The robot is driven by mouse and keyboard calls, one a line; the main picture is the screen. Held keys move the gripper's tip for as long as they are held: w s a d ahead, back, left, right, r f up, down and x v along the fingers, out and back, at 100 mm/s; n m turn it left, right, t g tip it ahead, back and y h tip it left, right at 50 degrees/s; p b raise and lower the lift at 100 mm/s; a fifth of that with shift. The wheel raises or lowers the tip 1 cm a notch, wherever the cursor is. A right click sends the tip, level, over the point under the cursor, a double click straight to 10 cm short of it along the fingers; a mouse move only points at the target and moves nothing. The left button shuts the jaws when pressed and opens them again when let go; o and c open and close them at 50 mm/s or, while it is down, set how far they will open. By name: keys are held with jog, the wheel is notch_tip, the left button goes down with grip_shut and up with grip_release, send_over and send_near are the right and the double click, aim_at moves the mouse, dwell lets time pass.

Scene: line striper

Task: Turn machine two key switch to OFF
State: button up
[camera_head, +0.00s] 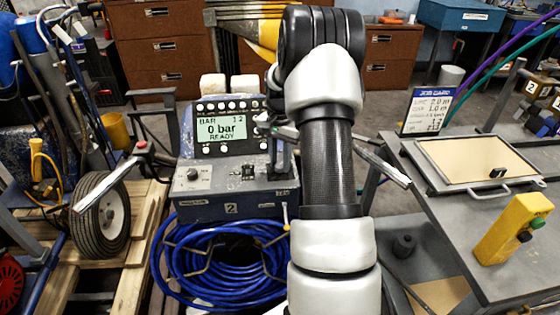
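The blue-grey machine (235,198) stands left of centre and carries a plate marked 2. Its lit display (220,130) reads 0 bar and READY. A dark round knob (193,175) sits on the left of its lower panel, and a small black switch (248,172) sits right of it. I cannot tell which of these is the key switch, or its position. My arm rises through the middle of the view and bends over at the top. My gripper (278,140) seems to be at the machine's right side, mostly hidden by my arm; its fingers and any contact are unclear.
A blue hose coil (220,265) hangs below the machine. A wheel (100,212) and wooden pallet boards (132,275) are at left. At right, a grey metal bench (450,240) holds a framed tray (480,188), a job card (427,111) and a yellow control box (512,228).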

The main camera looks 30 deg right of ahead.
aim_at(280, 165)
jog(key=shift+r+n, duration=0.1)
jog(key=shift+n, duration=0.2)
jog(key=shift+n+p, duration=0.6)
jog(key=shift+p, duration=0.05)
jog(key=n+p, duration=0.2)
jog(key=n, duration=0.2)
jog(key=n+p, duration=0.1)
jog(key=n, duration=0.5)
jog(key=shift+p, duration=0.3)
jog(key=o, duration=1.1)
jog(key=shift+c, duration=0.2)
notch_tip(280, 165, up, 17)
jog(key=p, duration=0.2)
jog(key=shift+r, duration=0.15)
